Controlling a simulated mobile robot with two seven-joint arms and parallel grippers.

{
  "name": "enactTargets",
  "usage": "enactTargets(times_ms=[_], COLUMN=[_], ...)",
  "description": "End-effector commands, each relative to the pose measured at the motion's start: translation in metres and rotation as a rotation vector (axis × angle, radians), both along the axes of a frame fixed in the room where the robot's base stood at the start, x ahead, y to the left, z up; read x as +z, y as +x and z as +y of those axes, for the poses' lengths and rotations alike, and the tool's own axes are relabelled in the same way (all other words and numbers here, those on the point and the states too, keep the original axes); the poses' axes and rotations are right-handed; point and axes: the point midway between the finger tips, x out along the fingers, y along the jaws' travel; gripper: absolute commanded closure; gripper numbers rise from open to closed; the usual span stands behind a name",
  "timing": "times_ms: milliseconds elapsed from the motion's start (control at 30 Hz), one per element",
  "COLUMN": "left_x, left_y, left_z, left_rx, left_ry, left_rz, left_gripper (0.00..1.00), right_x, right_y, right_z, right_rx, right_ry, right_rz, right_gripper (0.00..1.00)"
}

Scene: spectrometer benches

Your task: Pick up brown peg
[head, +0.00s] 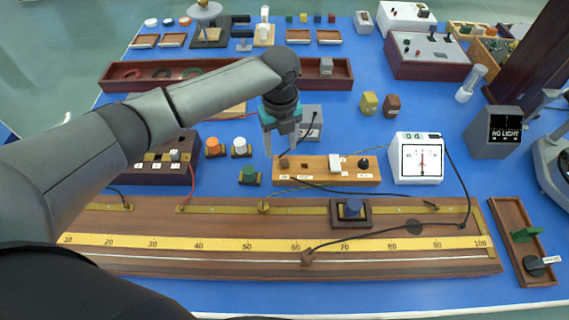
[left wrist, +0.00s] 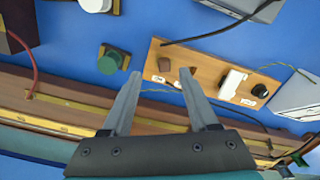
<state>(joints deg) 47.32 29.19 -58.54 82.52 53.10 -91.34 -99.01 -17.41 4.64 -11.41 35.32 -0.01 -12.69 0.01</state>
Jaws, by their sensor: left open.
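The small brown peg (head: 284,162) stands at the left end of a light wooden board (head: 325,180) in the middle of the table. In the left wrist view the peg (left wrist: 164,64) shows between and just beyond the fingertips. My left gripper (head: 281,150) points down above the board's left end, with its fingers apart and nothing between them. It also shows in the left wrist view (left wrist: 161,74). I cannot tell the exact height gap to the peg. My right gripper is in neither view.
The board also carries a white block (head: 335,163) and a black knob (head: 364,163). A green knob (head: 249,174) is to the left, a white meter (head: 417,160) to the right. A long ruled wooden bench (head: 200,225) with wires lies in front.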

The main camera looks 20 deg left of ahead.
Motion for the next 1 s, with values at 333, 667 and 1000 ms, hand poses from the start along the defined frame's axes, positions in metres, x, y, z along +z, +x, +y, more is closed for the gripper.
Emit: enactTargets(times_ms=[333, 667, 1000], left_x=[-0.046, -0.052, -0.052], left_y=[0.001, 0.002, 0.002], left_z=[-0.006, -0.006, -0.006], left_rx=[0.0, -0.001, 0.0], left_ry=[0.001, 0.001, 0.0], left_rz=[0.002, -0.001, 0.0], left_gripper=[0.4, 0.4, 0.78], right_x=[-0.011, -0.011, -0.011], right_y=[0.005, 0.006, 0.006], right_z=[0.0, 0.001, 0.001], right_rx=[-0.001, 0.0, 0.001], right_ry=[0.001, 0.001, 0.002], right_rz=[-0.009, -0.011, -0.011], right_gripper=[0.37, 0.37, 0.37])
